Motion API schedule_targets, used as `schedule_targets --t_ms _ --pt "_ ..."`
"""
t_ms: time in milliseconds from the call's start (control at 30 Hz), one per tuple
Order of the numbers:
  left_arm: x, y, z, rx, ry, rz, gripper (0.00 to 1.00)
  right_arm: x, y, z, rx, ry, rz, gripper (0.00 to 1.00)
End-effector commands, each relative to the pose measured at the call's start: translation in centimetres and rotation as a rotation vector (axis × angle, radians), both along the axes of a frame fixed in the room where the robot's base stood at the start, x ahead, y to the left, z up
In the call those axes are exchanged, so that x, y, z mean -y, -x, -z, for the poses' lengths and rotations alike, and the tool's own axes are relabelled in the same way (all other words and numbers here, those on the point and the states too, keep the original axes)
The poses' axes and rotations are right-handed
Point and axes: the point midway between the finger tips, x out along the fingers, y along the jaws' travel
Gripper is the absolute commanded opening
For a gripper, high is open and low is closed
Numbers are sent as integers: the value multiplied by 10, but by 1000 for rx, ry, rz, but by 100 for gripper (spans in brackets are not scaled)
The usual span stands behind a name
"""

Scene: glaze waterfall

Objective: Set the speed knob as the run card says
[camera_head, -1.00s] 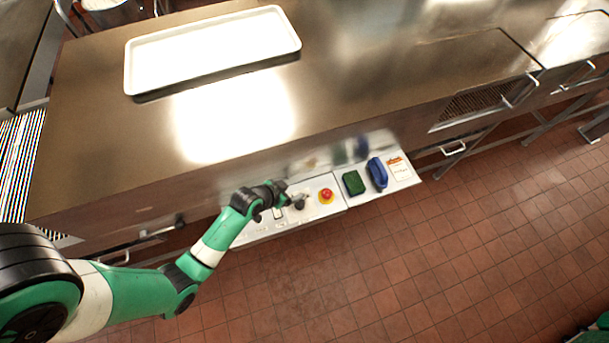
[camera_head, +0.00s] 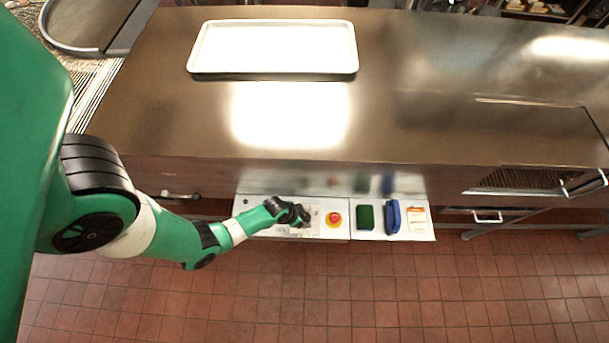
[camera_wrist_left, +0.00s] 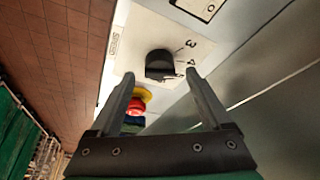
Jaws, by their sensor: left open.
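The speed knob (camera_wrist_left: 158,66) is black and sits on a pale plate with printed numbers, of which 3 and 4 can be read. Its exact setting is hard to tell. My left gripper (camera_wrist_left: 159,76) is open, with one finger on each side of the knob in the left wrist view; contact cannot be told. In the head view my left gripper (camera_head: 304,218) is over the control panel (camera_head: 340,232) and largely hides the knob. The run card (camera_head: 416,218), white with an orange top, lies at the panel's right end; its writing is too small to read.
A red emergency button on yellow (camera_head: 334,219) is just right of my gripper. A green pad (camera_head: 365,217) and a blue object (camera_head: 392,217) lie farther right. A white tray (camera_head: 274,73) sits on the steel counter (camera_head: 420,120). The tiled floor in front is clear.

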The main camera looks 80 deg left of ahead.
Motion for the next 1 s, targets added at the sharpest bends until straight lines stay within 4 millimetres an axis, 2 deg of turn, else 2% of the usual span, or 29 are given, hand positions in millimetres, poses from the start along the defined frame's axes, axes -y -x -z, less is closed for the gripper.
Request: schedule_targets --t_ms 33,100,433,467,900,1000 --pt "-1 -3 12 0 0 0 82 0 0 9 0 0 0 80" --pt "-2 -6 17 0 0 0 82 0 0 12 0 0 0 80" --pt "-2 -9 20 1 0 0 82 0 0 12 0 0 0 80" --pt "-2 -8 20 1 0 0 78 0 0 12 0 0 0 80" --pt "-2 -8 20 1 0 0 0 0 0 12 0 0 0 80" --pt "-2 -8 20 1 -1 -1 0 0 0 12 0 0 0 80"
